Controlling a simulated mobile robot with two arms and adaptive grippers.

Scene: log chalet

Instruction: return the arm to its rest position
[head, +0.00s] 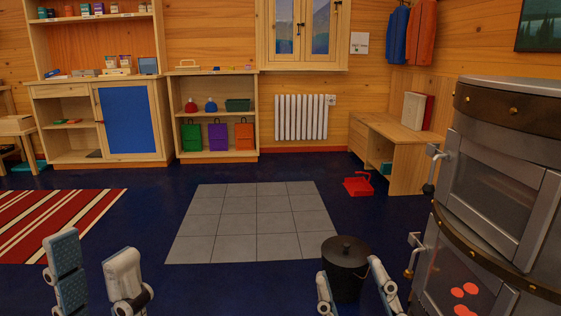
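My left gripper (93,250) is at the bottom left of the head view, with its two fingers apart and nothing between them. My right gripper (350,270) is at the bottom, right of centre, with its fingers spread. A black lidded bucket (346,248) shows between and behind the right fingers. It looks as if it stands on the floor beyond them; I cannot tell whether any finger touches it. The lower parts of both arms are cut off by the frame's bottom edge.
A metal stove (490,190) with protruding door handles stands close on the right. Grey floor tiles (250,222) lie clear ahead. A striped rug (50,220) is at the left. A red dustpan (358,185) lies by the wooden desk (405,150). Shelves line the back wall.

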